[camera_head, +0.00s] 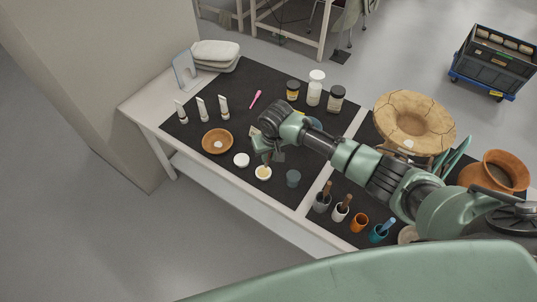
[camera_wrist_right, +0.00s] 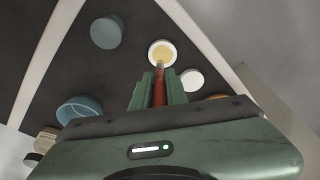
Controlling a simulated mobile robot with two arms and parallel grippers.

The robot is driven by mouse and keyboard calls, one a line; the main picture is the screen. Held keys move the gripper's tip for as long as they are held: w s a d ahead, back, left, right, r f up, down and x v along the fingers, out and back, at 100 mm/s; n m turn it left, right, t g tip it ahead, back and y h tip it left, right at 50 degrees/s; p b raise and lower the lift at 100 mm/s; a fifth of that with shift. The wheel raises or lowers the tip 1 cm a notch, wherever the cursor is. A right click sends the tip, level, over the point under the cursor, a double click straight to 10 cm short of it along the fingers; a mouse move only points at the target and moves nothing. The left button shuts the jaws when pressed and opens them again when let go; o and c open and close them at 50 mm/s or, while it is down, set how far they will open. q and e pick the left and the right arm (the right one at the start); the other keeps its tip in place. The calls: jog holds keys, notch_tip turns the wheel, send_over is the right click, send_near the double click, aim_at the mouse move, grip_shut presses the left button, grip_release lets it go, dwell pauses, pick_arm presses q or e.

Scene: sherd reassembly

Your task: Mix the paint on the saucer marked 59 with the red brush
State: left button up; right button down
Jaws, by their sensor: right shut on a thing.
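My right gripper (camera_head: 266,158) is shut on the red brush (camera_wrist_right: 159,90), whose red handle shows between the fingers in the right wrist view. The brush points at a small white saucer with yellowish paint (camera_wrist_right: 162,53), and its tip is at or just over the saucer's near edge. I cannot tell if it touches. In the head view this saucer (camera_head: 263,173) sits just below the gripper, near the table's front edge. The number 59 is not readable on either. My left gripper is out of view.
A blue-grey round container (camera_head: 293,178) stands right of the paint saucer. A brown bowl (camera_head: 217,141) and several white tubes (camera_head: 202,108) are to the left. Jars (camera_head: 336,98) stand behind. Tool cups (camera_head: 340,208) and a cracked pottery vessel (camera_head: 413,120) are to the right.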

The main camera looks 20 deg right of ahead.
jog(key=d+r+p, duration=0.1)
jog(key=d+p, duration=0.1)
jog(key=d, duration=0.4)
jog(key=shift+r, duration=0.4)
